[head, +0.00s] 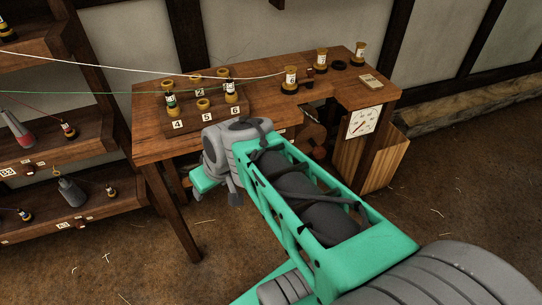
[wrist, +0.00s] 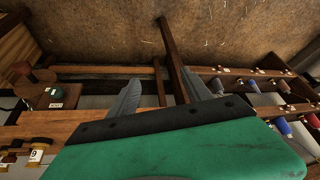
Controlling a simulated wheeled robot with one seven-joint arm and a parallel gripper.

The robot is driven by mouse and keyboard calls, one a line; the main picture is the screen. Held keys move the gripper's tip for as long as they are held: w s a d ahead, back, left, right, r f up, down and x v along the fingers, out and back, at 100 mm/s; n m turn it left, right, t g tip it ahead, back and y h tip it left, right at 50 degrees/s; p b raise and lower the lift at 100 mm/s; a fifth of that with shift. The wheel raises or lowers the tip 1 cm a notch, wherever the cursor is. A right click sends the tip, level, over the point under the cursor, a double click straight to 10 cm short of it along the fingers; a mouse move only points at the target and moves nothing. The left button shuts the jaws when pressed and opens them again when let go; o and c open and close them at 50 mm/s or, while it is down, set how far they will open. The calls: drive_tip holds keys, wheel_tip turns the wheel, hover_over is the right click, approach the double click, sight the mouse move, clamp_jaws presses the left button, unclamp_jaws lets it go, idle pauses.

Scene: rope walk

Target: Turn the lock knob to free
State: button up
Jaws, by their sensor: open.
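My gripper (head: 216,196) is by the front edge of the wooden table (head: 151,147), with its fingers low in front of it. In the wrist view its two grey fingers (wrist: 160,90) stand well apart with nothing between them. I cannot tell whether the green part is the lock knob. In the head view my arm hides much of the table's front.
Numbered bobbins (head: 231,92) stand on the table, with threads running left. Shelves with spools (head: 69,130) stand at left. The table leg (head: 174,214) is close to my gripper.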

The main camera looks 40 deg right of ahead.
drive_tip(key=w+d+f+t+b, duration=0.6)
drive_tip(key=w+d+f+b, duration=0.3)
drive_tip(key=d+f+b, duration=0.5)
drive_tip(key=s+d+f+m+t+h+b, duration=0.1)
drive_tip(key=s+d+m+t+h+b, duration=0.15)
drive_tip(key=d+b, duration=0.45)
drive_tip(key=s+d+f+m+t+h+b, duration=0.1)
drive_tip(key=s+d+m+t+h+b, duration=0.2)
drive_tip(key=d, duration=0.8)
drive_tip(key=w+d+n, duration=0.1)
drive_tip(key=w+d, duration=0.1)
drive_tip(key=w, duration=0.6)
drive_tip(key=shift+r, duration=0.25)
drive_tip(key=shift+a+t+h, duration=0.1)
drive_tip(key=shift+t+h, duration=0.15)
clamp_jaws()
